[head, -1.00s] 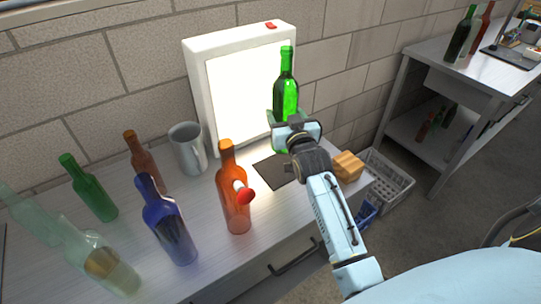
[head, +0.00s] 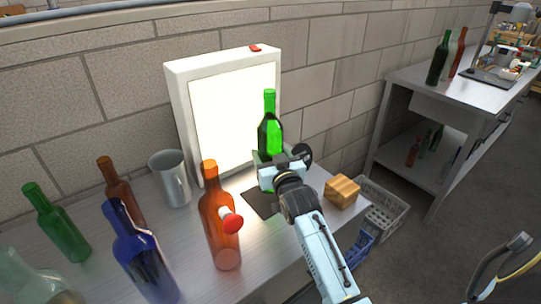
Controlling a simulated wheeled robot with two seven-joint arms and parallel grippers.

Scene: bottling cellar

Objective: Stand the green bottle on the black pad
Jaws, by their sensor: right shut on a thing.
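The green bottle (head: 269,134) is upright in my right gripper (head: 281,168), in front of the lit white panel. My right gripper is shut on it. The bottle's base is partly hidden by the gripper, so I cannot tell whether it touches the surface below. The black pad (head: 260,203) lies flat on the metal bench, under and just in front of the gripper; my wrist covers part of it.
An orange bottle (head: 221,252) stands left of the pad, with a red knob (head: 231,220) showing at it. A wooden block (head: 342,191) sits right of the pad. A grey mug (head: 173,184), a blue bottle (head: 143,258) and another green bottle (head: 60,226) stand left.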

